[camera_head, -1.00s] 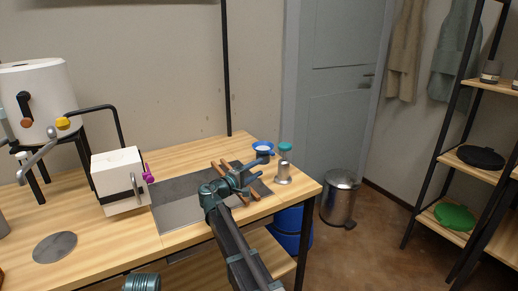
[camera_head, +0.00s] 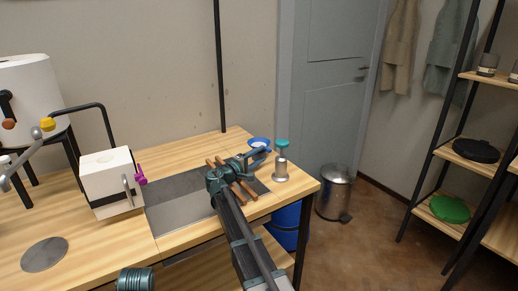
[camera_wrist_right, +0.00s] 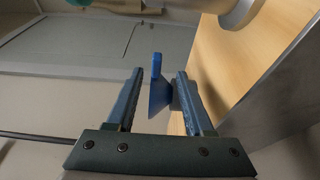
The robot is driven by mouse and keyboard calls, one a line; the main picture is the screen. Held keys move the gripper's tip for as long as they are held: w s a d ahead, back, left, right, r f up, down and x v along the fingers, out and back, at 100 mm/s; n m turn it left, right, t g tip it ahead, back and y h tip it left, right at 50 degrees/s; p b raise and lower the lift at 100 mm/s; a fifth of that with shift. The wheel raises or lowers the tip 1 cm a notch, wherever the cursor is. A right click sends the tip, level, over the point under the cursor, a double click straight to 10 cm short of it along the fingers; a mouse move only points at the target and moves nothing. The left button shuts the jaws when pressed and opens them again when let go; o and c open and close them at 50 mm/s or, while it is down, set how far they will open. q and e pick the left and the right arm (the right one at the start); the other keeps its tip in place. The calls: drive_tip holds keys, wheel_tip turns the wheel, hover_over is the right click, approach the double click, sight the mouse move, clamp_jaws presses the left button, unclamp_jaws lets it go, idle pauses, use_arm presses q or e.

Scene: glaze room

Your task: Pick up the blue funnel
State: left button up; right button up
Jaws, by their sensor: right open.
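The blue funnel (camera_head: 259,142) is at the back right of the wooden table, with its wide rim up in the head view. My right gripper (camera_head: 258,157) is close in front of it and partly hides its lower part. In the right wrist view, the funnel (camera_wrist_right: 157,95) shows between the two open fingers of my right gripper (camera_wrist_right: 158,74). A gap shows on the left side of it; on the right I cannot tell whether a finger touches it.
A metal canister with a teal top (camera_head: 281,168) stands just right of the funnel. Brown wooden rods (camera_head: 218,176) lie by my right gripper on a grey plate (camera_head: 185,212). A white box (camera_head: 108,180) stands to the left. The table's right edge is close.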

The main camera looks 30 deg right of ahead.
sight(268, 148)
drive_tip(key=shift+r+x, duration=0.2)
drive_tip(key=shift+x, duration=3.8)
drive_tip(key=shift+w+a, duration=0.15)
drive_tip(key=shift+w, duration=0.05)
clamp_jaws()
